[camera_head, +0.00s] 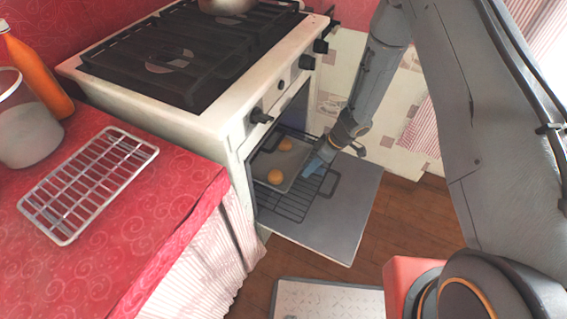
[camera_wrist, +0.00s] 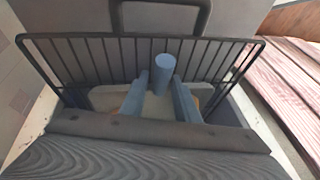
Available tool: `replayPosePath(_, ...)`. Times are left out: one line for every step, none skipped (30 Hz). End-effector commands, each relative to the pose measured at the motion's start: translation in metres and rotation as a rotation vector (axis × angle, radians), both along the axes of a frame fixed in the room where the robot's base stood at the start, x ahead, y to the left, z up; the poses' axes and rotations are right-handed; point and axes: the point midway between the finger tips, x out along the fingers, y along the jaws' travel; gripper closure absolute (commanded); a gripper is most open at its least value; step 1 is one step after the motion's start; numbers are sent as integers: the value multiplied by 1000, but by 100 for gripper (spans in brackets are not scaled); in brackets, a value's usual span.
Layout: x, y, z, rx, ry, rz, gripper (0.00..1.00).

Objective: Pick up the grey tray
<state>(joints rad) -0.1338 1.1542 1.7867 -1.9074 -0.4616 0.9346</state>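The grey tray (camera_head: 266,160) lies on a dark wire rack in the open oven and carries two round orange-brown pieces (camera_head: 275,177). Part of its pale surface also shows low in the wrist view (camera_wrist: 105,97), mostly hidden by my gripper and a dark edge. My gripper (camera_head: 311,170) reaches down at the tray's right side. In the wrist view its blue-grey fingers (camera_wrist: 160,100) stand apart over the tray. A blue-grey cylinder (camera_wrist: 162,68) shows between them; I cannot tell what it belongs to. Contact with the tray is not clear.
The oven door (camera_head: 352,205) is folded down below the dark wire rack (camera_head: 290,205), whose handle (camera_wrist: 160,3) stands beyond my fingers. The red counter (camera_head: 150,215) at left holds an empty wire cooling rack (camera_head: 92,182), an orange bottle (camera_head: 38,75) and a grey container (camera_head: 28,130).

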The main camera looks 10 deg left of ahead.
Motion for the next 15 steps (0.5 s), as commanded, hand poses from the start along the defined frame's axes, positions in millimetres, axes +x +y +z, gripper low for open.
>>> replayPosePath(-1, 1, -4, -1, 2, 0, 72)
replayPosePath(-1, 2, -5, 0, 1, -1, 72)
replayPosePath(-1, 2, -5, 0, 0, -1, 72)
replayPosePath(0, 2, -5, 0, 0, -1, 72)
replayPosePath(0, 2, -5, 0, 0, -1, 72)
replayPosePath(0, 2, -5, 0, 0, -1, 72)
replayPosePath(0, 2, -5, 0, 0, -1, 72)
replayPosePath(0, 2, -5, 0, 0, -1, 72)
replayPosePath(0, 2, -5, 0, 0, -1, 73)
replayPosePath(0, 2, -5, 0, 0, -1, 78)
replayPosePath(0, 2, -5, 0, 0, -1, 83)
replayPosePath(0, 2, -5, 0, 0, -1, 90)
replayPosePath(0, 2, -5, 0, 0, -1, 95)
replayPosePath(0, 2, -5, 0, 0, -1, 100)
replayPosePath(0, 2, -5, 0, 0, -1, 100)
